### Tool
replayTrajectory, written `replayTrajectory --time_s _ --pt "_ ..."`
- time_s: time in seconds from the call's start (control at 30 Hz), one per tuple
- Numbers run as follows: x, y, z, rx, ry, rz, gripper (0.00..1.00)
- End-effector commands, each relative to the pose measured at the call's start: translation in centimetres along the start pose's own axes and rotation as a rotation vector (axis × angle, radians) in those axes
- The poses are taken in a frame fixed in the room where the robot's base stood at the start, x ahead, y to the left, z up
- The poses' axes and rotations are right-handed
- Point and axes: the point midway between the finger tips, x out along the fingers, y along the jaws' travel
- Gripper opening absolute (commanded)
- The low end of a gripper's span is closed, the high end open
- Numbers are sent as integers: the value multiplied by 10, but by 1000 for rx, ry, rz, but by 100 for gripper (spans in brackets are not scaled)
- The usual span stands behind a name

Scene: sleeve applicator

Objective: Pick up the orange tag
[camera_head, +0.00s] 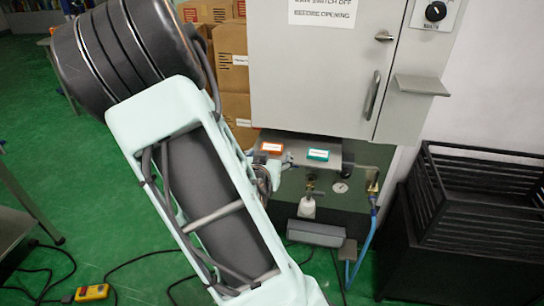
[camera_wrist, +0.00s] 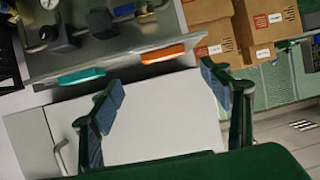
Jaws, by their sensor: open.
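The orange tag (camera_head: 271,147) lies on the grey metal shelf (camera_head: 345,160) below the cabinet, near the shelf's left end. A teal tag (camera_head: 317,154) lies to its right. In the wrist view the orange tag (camera_wrist: 163,54) shows at the shelf edge, above and between my fingertips in the picture, with the teal tag (camera_wrist: 82,76) to its left. My gripper (camera_wrist: 165,88) is open and empty, apart from the orange tag. In the head view my arm hides most of the gripper, which is close to the shelf's left end.
The grey cabinet (camera_head: 310,80) stands over the shelf. Gauges and fittings (camera_wrist: 70,35) are near the tags. Cardboard boxes (camera_head: 235,75) stand behind on the left. A black crate (camera_head: 480,190) is at the right. Cables and a yellow box (camera_head: 92,292) lie on the green floor.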

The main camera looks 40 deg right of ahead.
Motion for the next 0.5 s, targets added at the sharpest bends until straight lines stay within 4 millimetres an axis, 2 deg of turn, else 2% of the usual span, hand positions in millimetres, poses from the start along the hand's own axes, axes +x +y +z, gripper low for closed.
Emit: replayTrajectory --time_s 0.13,0.37,0.5 --pt "20 1 1 -2 0 2 71" --pt "35 -1 0 -1 0 1 71" --pt "55 -6 0 -4 0 0 71"
